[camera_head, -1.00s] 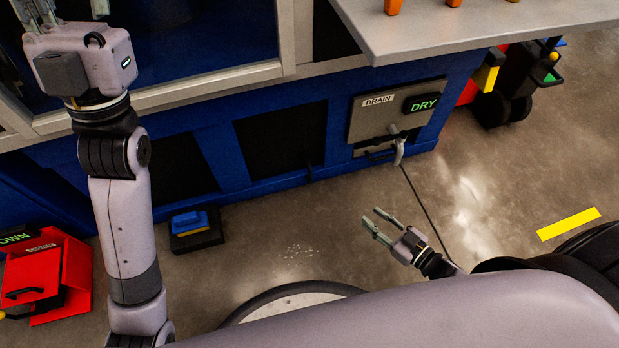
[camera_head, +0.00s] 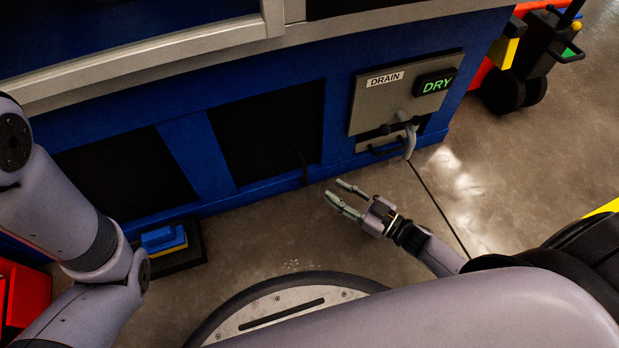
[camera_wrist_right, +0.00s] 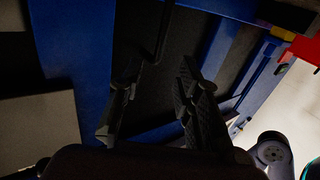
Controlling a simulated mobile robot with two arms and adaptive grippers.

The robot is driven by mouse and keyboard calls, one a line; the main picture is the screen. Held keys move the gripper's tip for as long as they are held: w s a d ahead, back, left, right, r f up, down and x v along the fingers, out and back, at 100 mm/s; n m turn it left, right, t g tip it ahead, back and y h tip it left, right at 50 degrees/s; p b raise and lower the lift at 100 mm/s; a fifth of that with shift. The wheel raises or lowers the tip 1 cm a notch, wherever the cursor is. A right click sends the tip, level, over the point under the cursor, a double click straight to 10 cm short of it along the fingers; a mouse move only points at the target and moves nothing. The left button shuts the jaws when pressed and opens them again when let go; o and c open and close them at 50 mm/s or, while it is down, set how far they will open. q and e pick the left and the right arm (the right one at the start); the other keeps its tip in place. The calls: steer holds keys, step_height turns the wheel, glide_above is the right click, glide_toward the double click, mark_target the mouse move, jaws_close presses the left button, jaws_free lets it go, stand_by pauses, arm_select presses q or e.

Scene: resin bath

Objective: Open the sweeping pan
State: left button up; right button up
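Nothing in view is clearly marked as the sweeping pan. A grey panel (camera_head: 367,107) labelled DRAIN, with a green DRY display (camera_head: 436,86), is on the right of the blue machine front. A grey lever (camera_head: 410,141) hangs at its lower edge, with a small black handle (camera_head: 384,151) beside it. My right gripper (camera_head: 346,195) is open and empty above the floor, left of and nearer than the lever. In the right wrist view its open fingers (camera_wrist_right: 152,100) point toward a dark opening in the blue frame. My left gripper is out of view.
A blue and yellow pedal (camera_head: 164,239) sits on a black base at the machine's foot. A red box (camera_head: 22,300) is at the left edge. A cart (camera_head: 515,75) stands at upper right. The floor (camera_head: 470,170) right of my gripper is clear.

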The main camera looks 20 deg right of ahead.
steer(key=b+x, duration=0.3)
steer(key=x, duration=0.6)
steer(key=shift+w+b, duration=0.25)
steer(key=shift+b, duration=0.1)
steer(key=shift+a, duration=0.1)
steer(key=shift+c, duration=0.2)
jaws_close()
steer(key=shift+s, duration=0.1)
